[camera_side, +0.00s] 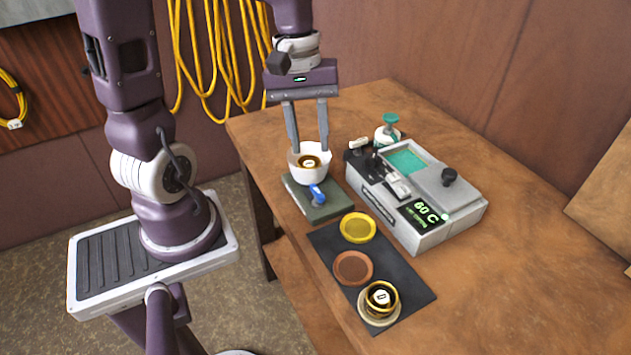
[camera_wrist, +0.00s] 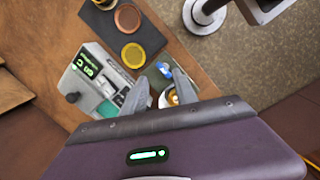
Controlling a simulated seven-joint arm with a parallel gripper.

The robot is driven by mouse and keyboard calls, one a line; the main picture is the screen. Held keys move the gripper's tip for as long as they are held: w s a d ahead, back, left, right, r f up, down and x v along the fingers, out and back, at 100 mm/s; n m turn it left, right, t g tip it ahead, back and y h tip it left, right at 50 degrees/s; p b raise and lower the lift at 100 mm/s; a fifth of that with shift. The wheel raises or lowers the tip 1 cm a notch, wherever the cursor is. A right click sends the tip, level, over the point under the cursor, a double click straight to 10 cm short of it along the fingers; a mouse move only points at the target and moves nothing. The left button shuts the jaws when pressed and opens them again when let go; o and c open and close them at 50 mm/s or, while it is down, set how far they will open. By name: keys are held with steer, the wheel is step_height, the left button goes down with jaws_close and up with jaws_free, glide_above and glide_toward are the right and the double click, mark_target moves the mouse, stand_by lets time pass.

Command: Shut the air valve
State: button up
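The air valve shows as a small blue handle (camera_side: 317,195) on the front of a dark green base block (camera_side: 328,210). The handle also shows in the wrist view (camera_wrist: 163,68). A white cup (camera_side: 312,174) stands on the block behind the handle, with a gold and black marked piece inside. My gripper (camera_side: 308,150) points down over the cup, its two fingers spread apart at the cup's far side. In the wrist view my gripper (camera_wrist: 161,80) has a gap between its fingers, with the cup partly hidden near the right finger. Nothing is visibly held.
A grey machine (camera_side: 436,225) with a lit 60 C display stands right of the valve block. A dark mat (camera_side: 402,283) in front holds a yellow dish (camera_side: 358,227), a brown dish (camera_side: 353,267) and a gold-rimmed marked piece (camera_side: 380,297).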

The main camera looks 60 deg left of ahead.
mark_target(317, 190)
steer(key=f+n+h, duration=0.1)
steer(key=f+n, duration=0.1)
steer(key=f, duration=0.2)
steer(key=w+a+f+n+h, duration=0.1)
steer(key=f+n, duration=0.1)
steer(key=f, duration=0.2)
steer(key=w+f+n+h, duration=0.1)
steer(key=f+n, duration=0.1)
steer(key=f, duration=0.2)
steer(key=shift+a+f, duration=0.3)
jaws_close()
